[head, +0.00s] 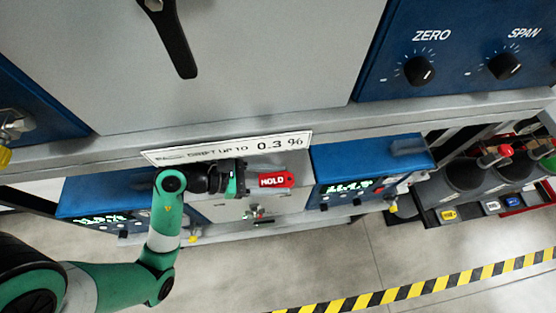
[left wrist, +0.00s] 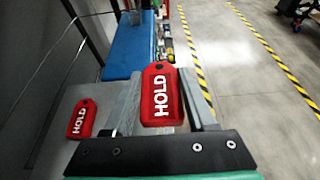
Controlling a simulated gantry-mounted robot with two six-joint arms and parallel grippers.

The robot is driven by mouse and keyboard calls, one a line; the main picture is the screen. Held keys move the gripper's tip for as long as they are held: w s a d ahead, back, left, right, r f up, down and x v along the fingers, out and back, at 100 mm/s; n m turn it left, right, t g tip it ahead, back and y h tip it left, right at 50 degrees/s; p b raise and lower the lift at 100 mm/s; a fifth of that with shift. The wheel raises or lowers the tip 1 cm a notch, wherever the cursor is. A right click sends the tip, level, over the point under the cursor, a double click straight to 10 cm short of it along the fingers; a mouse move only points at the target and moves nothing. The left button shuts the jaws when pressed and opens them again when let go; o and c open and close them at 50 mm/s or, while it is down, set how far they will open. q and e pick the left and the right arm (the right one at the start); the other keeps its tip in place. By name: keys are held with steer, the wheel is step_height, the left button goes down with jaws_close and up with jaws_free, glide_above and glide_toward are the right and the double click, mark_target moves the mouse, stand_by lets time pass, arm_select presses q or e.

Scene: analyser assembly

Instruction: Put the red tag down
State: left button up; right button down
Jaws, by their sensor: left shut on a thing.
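My left gripper (head: 246,181) is shut on a red tag (head: 277,180) lettered HOLD, which sticks out to the right of the fingers in the head view. In the left wrist view the held tag (left wrist: 160,95) sits between the two grey fingers, its lettering facing the camera. A second red HOLD tag (left wrist: 81,119) shows to the left of the fingers on a grey surface. I cannot make out this second tag in the head view. My right gripper is in neither view.
A white sign reading "0.3 %" (head: 280,145) is on the ledge just above the gripper. Blue analyser units (head: 372,160) stand at either side of a grey section. The floor has yellow-black tape (head: 410,290).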

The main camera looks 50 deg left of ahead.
arm_select(q)
steer(key=s+d+r, duration=0.2)
steer(key=s+d, duration=0.2)
steer(key=shift+r, duration=0.2)
steer(key=shift+w, duration=0.1)
